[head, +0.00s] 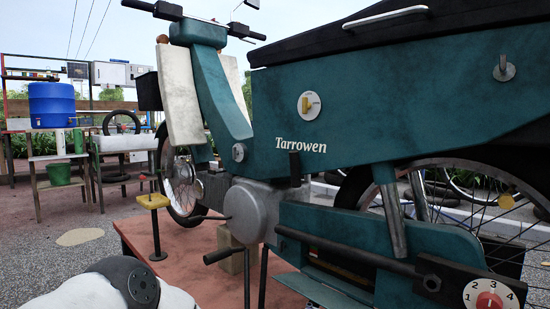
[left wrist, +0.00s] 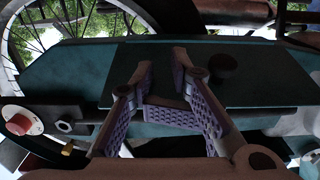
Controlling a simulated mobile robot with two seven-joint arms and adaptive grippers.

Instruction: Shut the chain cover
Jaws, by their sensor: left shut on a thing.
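The teal chain cover (head: 385,232) runs low along the Tarrowen cargo bike in the head view. A flat teal flap (head: 308,288) juts out beneath it, near the bottom edge. In the left wrist view the chain cover (left wrist: 75,72) shows close up, with a darker flat panel and a round black knob (left wrist: 222,67). My left gripper (left wrist: 165,72) is over this panel, left of the knob. It is shut on part of the cover; the exact contact is hard to see. The head view shows neither gripper.
A black bar (head: 345,250) crosses the cover, with a numbered red-centred dial (head: 489,297) at its right end. A pedal crank (head: 219,256) and round grey motor housing (head: 256,210) stand left of the cover. A yellow-topped stand (head: 154,201) is farther left.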

